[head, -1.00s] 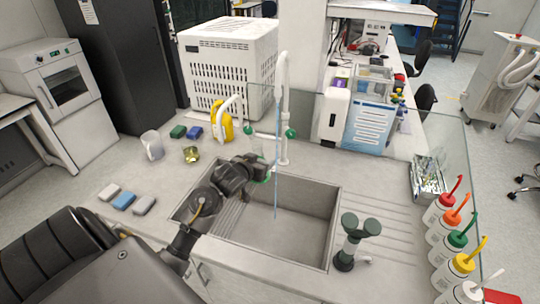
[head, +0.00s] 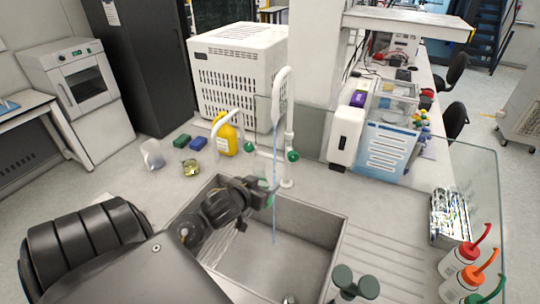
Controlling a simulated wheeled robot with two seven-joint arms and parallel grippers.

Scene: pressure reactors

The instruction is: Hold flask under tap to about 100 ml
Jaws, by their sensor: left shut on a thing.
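The white tap (head: 285,105) curves up behind the sink (head: 315,220), with green knobs low at its sides. A thin blue water stream (head: 275,222) falls from it into the sink. My left gripper (head: 264,192) is over the sink's back left part, just left of the stream. It is shut on the flask, of which only a faint greenish patch of clear glass (head: 264,183) shows at the fingertips. I cannot tell its water level, or whether the stream enters its mouth. My right gripper is out of view.
A yellow bottle (head: 228,138), green and blue blocks and a clear beaker (head: 153,154) stand left of the tap. Wash bottles (head: 459,260) and a foil-like tray (head: 451,215) are at the right. A dark double-topped fixture (head: 355,285) stands at the sink's front right.

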